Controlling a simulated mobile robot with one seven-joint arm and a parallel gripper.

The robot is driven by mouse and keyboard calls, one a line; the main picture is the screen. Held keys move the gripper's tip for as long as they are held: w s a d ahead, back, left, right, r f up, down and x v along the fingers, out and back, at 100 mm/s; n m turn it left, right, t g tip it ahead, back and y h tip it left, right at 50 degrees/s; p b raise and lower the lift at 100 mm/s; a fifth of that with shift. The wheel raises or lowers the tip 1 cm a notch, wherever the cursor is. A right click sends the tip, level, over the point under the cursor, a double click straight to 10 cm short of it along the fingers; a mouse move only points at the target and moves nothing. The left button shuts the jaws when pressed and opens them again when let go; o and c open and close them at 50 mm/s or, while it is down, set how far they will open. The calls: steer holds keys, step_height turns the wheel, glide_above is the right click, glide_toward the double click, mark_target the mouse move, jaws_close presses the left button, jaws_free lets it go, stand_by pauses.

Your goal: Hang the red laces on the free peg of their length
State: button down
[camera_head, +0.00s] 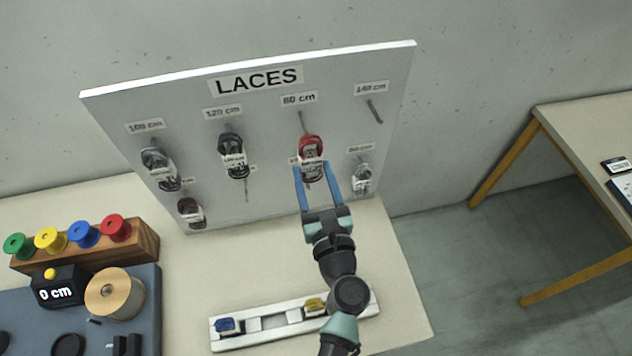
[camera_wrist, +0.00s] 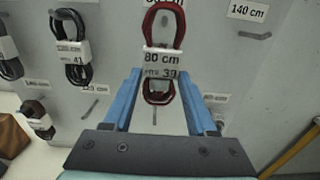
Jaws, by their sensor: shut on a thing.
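The red laces (camera_head: 311,146) are a looped bundle with a white band, held upright in front of the white lace board (camera_head: 270,115). In the wrist view the band on the red laces (camera_wrist: 161,64) reads 80 cm and a smaller 39. My gripper (camera_head: 311,168) is shut on the bundle, its blue fingers on either side of the band; it also shows in the wrist view (camera_wrist: 160,77). The upper 80 cm label (camera_head: 299,98) and its peg (camera_head: 301,118) are just above the red loop. I cannot tell whether the loop touches this peg.
The 140 cm peg (camera_head: 375,111) at upper right is bare, as is a lower peg (camera_head: 246,190). Black laces (camera_head: 232,143), grey laces (camera_head: 156,160), brown laces (camera_head: 190,211) and whitish laces (camera_head: 362,178) hang nearby. A white tray (camera_head: 268,323) lies on the table below.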

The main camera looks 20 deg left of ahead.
steer(key=shift+b+x, duration=0.5)
steer(key=shift+x, duration=1.6)
steer(key=shift+w+a+f+b, duration=0.3)
steer(key=shift+w+f+b, duration=0.15)
steer(key=shift+f+b, duration=0.1)
steer(key=shift+c, duration=0.6)
jaws_free()
steer(key=b+v, duration=0.2)
steer(key=v, duration=1.1)
